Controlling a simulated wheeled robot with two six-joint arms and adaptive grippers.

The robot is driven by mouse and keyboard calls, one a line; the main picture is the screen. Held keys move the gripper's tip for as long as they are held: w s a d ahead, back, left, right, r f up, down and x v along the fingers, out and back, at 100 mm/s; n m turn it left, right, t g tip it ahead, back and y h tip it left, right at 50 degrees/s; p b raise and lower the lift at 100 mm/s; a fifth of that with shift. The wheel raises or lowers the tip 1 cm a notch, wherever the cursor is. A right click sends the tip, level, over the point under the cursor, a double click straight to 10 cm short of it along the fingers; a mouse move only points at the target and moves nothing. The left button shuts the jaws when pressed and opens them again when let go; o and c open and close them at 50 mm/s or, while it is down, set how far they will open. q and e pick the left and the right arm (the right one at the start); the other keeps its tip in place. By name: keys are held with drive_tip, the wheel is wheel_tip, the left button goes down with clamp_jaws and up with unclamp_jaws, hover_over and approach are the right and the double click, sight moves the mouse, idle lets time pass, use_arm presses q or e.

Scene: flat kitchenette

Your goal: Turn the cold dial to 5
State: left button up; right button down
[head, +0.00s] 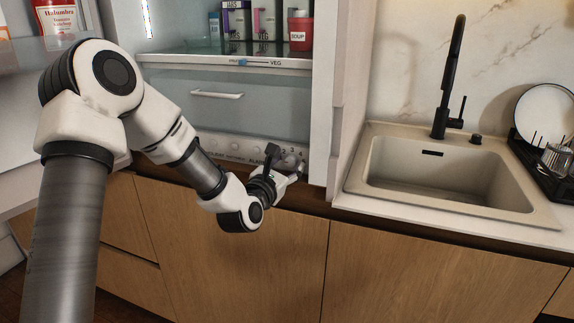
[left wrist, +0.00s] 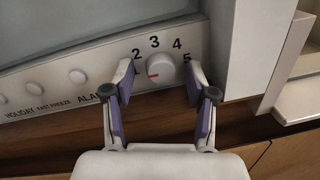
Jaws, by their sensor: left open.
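The cold dial (left wrist: 160,68) is a small round white knob on the fridge's control strip. A red mark shows at its lower left side. The numbers 2, 3, 4 and 5 run around it; 5 is at the right, beside a finger. My left gripper (left wrist: 159,70) is open, with one finger on each side of the dial and a gap on both sides. In the head view my left gripper (head: 287,178) is low at the right end of the strip and partly covers it. My right gripper is not in view.
White buttons (left wrist: 78,76) with labels line the strip left of the dial. A fridge side wall (left wrist: 255,45) stands close on the right. Above are a drawer (head: 217,95) and a shelf with a slider (head: 243,62). A sink (head: 450,175) is further right.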

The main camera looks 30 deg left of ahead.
use_arm(q)
clamp_jaws()
